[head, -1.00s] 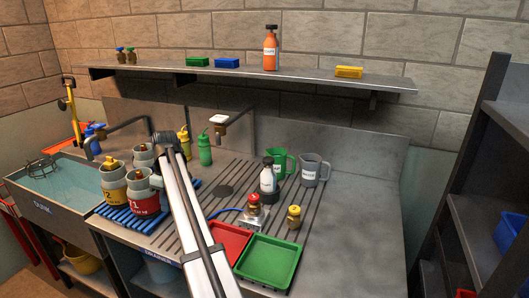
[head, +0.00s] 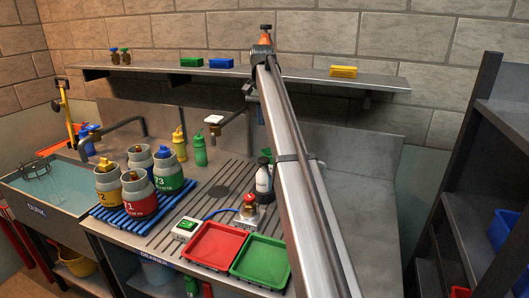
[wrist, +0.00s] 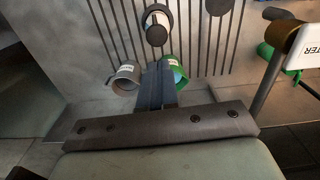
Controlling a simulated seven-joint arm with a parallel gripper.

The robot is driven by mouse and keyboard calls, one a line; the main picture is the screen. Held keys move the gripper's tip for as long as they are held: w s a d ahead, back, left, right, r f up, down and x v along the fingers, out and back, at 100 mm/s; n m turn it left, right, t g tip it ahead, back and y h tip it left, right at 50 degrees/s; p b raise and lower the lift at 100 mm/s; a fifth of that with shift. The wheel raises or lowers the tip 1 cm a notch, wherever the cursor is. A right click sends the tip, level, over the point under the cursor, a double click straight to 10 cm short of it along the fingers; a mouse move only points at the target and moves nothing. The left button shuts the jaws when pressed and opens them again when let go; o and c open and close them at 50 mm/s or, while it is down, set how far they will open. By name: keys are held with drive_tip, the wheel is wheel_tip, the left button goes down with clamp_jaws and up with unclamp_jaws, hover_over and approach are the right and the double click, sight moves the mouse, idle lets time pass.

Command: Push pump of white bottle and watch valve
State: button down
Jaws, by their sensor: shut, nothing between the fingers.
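The white bottle (head: 263,180) with a black pump stands upright on the drainboard, partly covered by my arm. In the wrist view its black top (wrist: 156,35) shows from above, beyond my fingertips and apart from them. My gripper (wrist: 158,68) is shut and empty, over the area of the grey mug (wrist: 125,78) and the green mug (wrist: 172,70).
A red tray (head: 215,245) and a green tray (head: 262,262) lie at the front. Several numbered canisters stand on a blue rack (head: 128,224) at left. A white-topped tap (head: 213,119) stands behind. My arm hides the drainboard right of the bottle.

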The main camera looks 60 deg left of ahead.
sight(264, 158)
drive_tip(key=shift+w+d+r+m, duration=0.1)
drive_tip(key=shift+w+r+m, duration=0.25)
drive_tip(key=shift+w, duration=0.2)
wheel_tip(264, 158, down, 14)
idle(0.6)
